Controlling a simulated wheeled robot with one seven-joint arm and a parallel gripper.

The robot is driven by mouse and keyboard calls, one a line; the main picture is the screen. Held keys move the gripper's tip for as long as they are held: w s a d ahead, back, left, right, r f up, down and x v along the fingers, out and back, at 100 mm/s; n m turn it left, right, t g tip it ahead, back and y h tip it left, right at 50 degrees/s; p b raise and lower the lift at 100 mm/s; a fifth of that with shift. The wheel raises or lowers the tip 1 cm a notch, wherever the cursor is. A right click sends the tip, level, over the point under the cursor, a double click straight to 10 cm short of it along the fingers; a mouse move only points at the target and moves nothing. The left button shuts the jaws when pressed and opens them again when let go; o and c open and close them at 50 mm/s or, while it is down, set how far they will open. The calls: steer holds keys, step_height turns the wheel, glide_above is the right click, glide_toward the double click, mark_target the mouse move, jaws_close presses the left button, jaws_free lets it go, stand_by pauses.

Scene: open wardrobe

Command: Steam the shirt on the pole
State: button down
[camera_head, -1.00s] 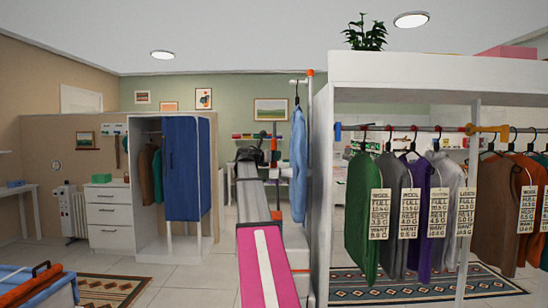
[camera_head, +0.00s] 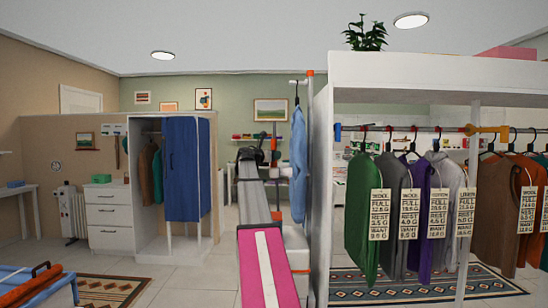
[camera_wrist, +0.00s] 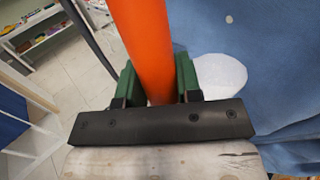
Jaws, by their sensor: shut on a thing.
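A blue shirt (camera_head: 298,150) hangs from a dark hanger on the upright pole (camera_head: 310,110), which has an orange tip. In the wrist view, blue cloth (camera_wrist: 285,75) fills the right side, close to my gripper. My gripper (camera_wrist: 158,85) has green pads shut on a thick orange handle (camera_wrist: 143,40), likely the steamer's. A pale rounded piece (camera_wrist: 220,76) shows beside the right pad, against the cloth; I cannot tell whether it touches. In the head view my gripper (camera_head: 262,152) is small and dark, left of the shirt, and the held thing is hard to make out.
A white rack (camera_head: 430,68) with several tagged garments stands close to the right of the pole. An open wardrobe (camera_head: 150,245) with a blue curtain (camera_head: 187,170) is at left. Tiled floor (camera_head: 190,270) is clear between.

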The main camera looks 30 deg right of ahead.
steer(key=w+d, duration=0.3)
steer(key=w, duration=0.2)
steer(key=shift+w+d, duration=0.2)
steer(key=shift+w, duration=0.1)
stand_by(1.4)
steer(key=shift+w+d, duration=0.15)
steer(key=shift+w, duration=0.05)
stand_by(0.8)
steer(key=w+a, duration=0.3)
steer(key=a, duration=0.3)
steer(key=shift+w, duration=0.35)
stand_by(0.4)
